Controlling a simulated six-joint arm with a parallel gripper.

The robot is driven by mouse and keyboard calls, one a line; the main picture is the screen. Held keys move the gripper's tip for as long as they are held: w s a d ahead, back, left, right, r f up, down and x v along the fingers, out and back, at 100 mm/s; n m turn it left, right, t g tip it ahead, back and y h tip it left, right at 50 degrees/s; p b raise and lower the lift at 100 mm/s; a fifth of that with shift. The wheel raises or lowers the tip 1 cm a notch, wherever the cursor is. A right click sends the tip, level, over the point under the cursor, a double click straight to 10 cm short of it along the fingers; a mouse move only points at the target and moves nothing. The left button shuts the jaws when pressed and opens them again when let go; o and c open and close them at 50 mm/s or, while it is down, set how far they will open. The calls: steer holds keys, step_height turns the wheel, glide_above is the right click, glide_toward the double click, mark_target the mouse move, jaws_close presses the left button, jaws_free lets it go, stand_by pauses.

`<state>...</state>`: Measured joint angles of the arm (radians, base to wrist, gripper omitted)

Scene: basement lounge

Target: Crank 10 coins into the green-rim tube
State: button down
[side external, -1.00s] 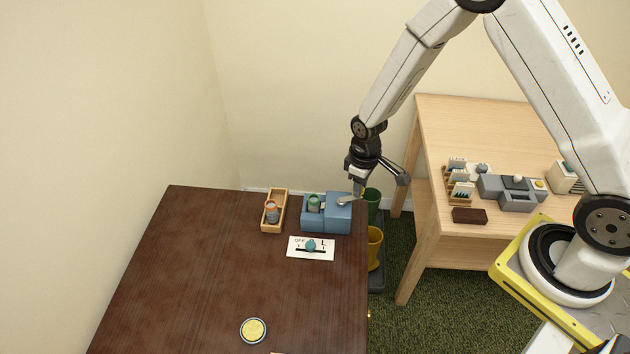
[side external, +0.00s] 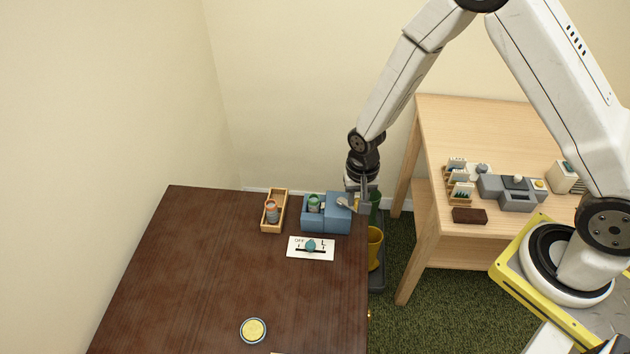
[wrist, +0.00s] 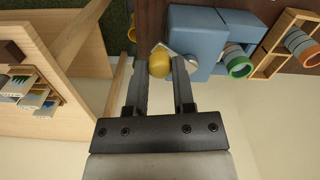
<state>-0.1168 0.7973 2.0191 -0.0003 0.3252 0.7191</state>
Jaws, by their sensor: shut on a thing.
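The blue coin machine (side external: 338,214) stands at the back right of the dark table, and it also shows in the wrist view (wrist: 198,32). The green-rim tube (side external: 314,204) sits in the machine's left part; its green rim (wrist: 240,67) faces the wrist camera. The orange-rim tube (side external: 271,211) stands in a wooden tray (side external: 280,200) to the left. My gripper (side external: 358,207) is at the machine's right side. In the wrist view my gripper (wrist: 160,68) is shut on the yellow crank knob (wrist: 159,62), which lies between the fingertips. The crank's arm is mostly hidden.
A white card with a teal knob (side external: 311,245) lies before the machine. A yellow round disc (side external: 253,330) lies at the front. A yellow bin (side external: 375,247) stands beside the table. A light wooden table (side external: 440,125) stands to the right. The dark table's middle is clear.

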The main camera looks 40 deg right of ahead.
steer(key=a+m, duration=0.1)
steer(key=m, duration=0.3)
steer(key=shift+a, duration=0.4)
steer(key=shift+w+a+m, duration=0.1)
steer(key=shift+a+m, duration=0.15)
steer(key=shift+m, duration=0.6)
steer(key=shift+w+a+m, duration=0.15)
steer(key=shift+a+m, duration=0.15)
steer(key=shift+m, duration=0.5)
steer(key=shift+w+a+m, duration=0.1)
steer(key=shift+a+m, duration=0.15)
steer(key=shift+m, duration=0.6)
steer(key=shift+c, duration=2.3)
jaws_free()
steer(key=shift+r, duration=0.15)
step_height(320, 180, up, 8)
steer(key=shift+f, duration=0.25)
